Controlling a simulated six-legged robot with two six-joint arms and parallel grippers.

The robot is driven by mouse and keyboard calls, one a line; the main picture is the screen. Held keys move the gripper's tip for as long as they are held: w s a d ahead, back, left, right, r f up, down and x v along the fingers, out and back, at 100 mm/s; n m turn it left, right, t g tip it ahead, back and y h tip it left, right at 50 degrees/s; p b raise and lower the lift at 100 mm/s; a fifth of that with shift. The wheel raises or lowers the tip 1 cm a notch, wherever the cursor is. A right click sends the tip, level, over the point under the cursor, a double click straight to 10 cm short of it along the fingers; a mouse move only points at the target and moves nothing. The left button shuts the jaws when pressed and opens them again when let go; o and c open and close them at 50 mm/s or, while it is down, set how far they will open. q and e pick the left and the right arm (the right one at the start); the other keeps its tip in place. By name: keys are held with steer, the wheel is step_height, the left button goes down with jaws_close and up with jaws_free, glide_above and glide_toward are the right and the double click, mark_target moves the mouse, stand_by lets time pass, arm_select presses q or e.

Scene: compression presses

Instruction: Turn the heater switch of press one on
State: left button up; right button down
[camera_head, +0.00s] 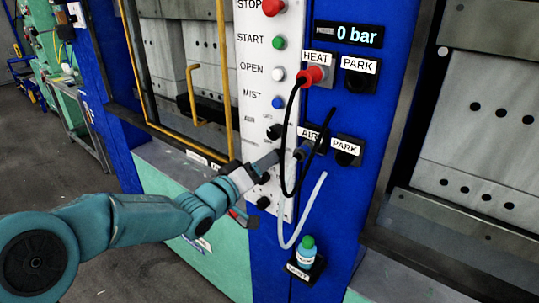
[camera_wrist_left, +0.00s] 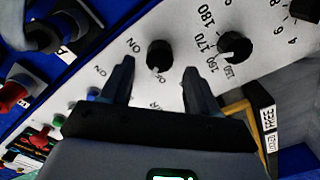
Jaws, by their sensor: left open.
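The white control panel (camera_head: 258,60) of the press stands on a blue column. In the left wrist view a black rotary switch (camera_wrist_left: 159,54) with ON and OFF printed around it lies between and just beyond my fingertips. Its name label is mostly hidden by my gripper, ending in "ER", and its pointer is unclear. My left gripper (camera_wrist_left: 158,68) is open and empty, one finger on each side of the switch, with no clear contact. In the head view my left gripper (camera_head: 265,167) is at the lower panel and hides the switch. My right gripper is not in view.
A second black knob (camera_wrist_left: 234,46) with a number scale sits close to my right-hand finger. A red HEAT plug (camera_head: 312,75) with a looping black cable and an AIR connector (camera_head: 303,150) are right of the panel. A green-capped bottle (camera_head: 307,250) stands below.

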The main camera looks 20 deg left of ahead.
arm_select(q)
steer(key=x, duration=0.3)
steer(key=shift+w+d+p, duration=0.15)
steer(key=shift+w+p, duration=0.05)
steer(key=shift+p, duration=0.1)
steer(key=shift+s, duration=0.1)
steer(key=shift+c, duration=0.5)
steer(key=c, duration=0.9)
steer(key=shift+f+m+b, duration=0.1)
steer(key=shift+m+b, duration=0.3)
steer(key=shift+b, duration=0.35)
steer(key=shift+c, duration=0.2)
steer(key=m+b, duration=0.7)
steer(key=shift+d, duration=0.1)
steer(key=shift+m+b, duration=1)
steer(key=shift+m, duration=1)
